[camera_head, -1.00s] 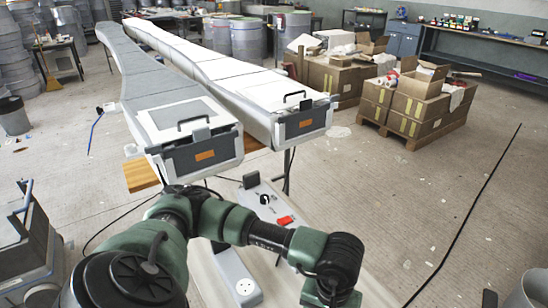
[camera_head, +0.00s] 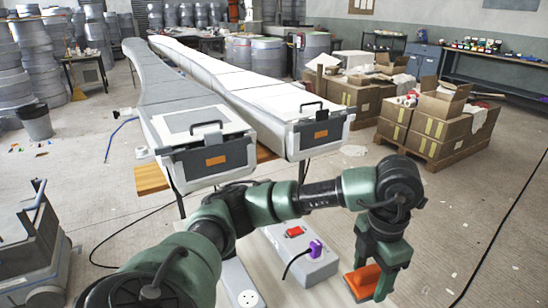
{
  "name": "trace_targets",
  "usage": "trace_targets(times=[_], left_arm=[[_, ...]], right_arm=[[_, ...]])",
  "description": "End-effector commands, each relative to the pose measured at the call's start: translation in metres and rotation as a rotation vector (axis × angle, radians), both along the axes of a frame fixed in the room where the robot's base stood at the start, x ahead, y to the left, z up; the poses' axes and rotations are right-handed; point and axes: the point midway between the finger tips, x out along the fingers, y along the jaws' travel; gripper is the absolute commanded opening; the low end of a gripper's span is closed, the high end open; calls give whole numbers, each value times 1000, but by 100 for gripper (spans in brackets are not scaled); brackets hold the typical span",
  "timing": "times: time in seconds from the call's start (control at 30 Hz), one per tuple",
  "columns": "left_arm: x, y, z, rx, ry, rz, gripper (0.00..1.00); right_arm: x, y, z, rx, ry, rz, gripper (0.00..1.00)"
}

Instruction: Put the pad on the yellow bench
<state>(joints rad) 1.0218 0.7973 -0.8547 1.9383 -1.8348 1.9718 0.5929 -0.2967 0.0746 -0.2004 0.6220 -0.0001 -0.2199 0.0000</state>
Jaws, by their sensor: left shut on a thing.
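My left gripper (camera_head: 374,280) hangs down at the lower right, at the end of my green and black arm. It is shut on an orange pad (camera_head: 360,280), which is held tilted and partly hidden by the fingers. A yellow-brown wooden bench (camera_head: 151,179) shows as a strip under the front ends of two long moulds. The pad is to the right of this bench and nearer to me, apart from it. My right gripper is not in view.
Two long moulds, grey (camera_head: 165,95) and white (camera_head: 215,70), run to the back. A grey box with a red switch and purple plug (camera_head: 316,248) and a white socket strip (camera_head: 240,287) lie below my arm. Cardboard boxes (camera_head: 440,125) stand at the right.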

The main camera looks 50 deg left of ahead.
Motion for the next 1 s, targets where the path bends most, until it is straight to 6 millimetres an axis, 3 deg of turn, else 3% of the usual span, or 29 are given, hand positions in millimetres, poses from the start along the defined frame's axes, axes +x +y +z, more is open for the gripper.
trace_targets(times=[0.2,0.47,1.0], left_arm=[[4,2,9,0,-1,195,22],[4,2,4,1,2,221,22],[3,2,-127,0,4,219,22]], right_arm=[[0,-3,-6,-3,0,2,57],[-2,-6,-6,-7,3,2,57],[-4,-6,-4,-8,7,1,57]])
